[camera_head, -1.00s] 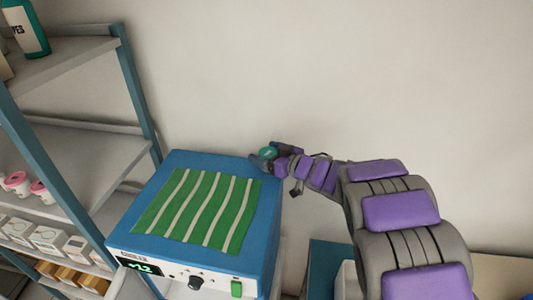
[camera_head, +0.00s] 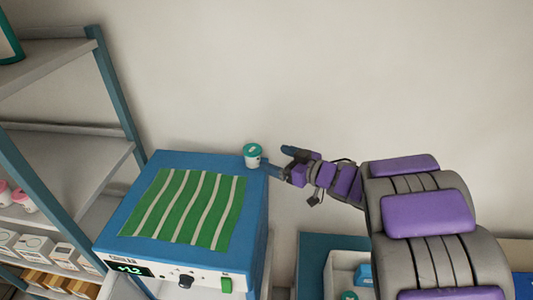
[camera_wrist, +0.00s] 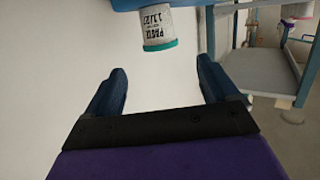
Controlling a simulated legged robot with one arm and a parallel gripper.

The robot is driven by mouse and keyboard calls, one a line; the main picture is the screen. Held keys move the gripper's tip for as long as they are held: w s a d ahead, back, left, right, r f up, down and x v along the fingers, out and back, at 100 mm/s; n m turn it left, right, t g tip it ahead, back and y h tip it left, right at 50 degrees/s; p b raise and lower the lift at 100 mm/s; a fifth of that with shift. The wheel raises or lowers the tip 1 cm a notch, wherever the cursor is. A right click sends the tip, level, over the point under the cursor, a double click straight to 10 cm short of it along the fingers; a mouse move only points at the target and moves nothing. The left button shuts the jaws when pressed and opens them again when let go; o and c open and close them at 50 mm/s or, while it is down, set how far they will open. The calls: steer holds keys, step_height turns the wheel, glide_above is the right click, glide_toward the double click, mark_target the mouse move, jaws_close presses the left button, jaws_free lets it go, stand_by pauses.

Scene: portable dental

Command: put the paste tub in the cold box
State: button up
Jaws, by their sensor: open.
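The paste tub (camera_head: 252,155) is white with a teal lid and stands upright on the back right corner of a blue box (camera_head: 205,160) with a lit display and a knob. I cannot tell whether this is the cold box. In the wrist view, which is upside down, the tub (camera_wrist: 156,28) shows a label with dark print, beyond the fingertips. My gripper (camera_head: 279,160) is open and empty, just right of the tub. In the wrist view, the two fingers of my gripper (camera_wrist: 161,75) are spread with nothing between them.
A green striped cloth (camera_head: 190,207) covers much of the blue box's top. A shelf rack (camera_head: 110,90) with pink-lidded tubs (camera_head: 20,198) and small boxes stands at left. A pale bin (camera_head: 340,270) with small items is at lower right. The wall is behind.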

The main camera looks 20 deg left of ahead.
steer(key=shift+s+d+r, duration=0.15)
steer(key=shift+s+d, duration=0.05)
steer(key=shift+d, duration=0.25)
steer(key=shift+w, duration=0.1)
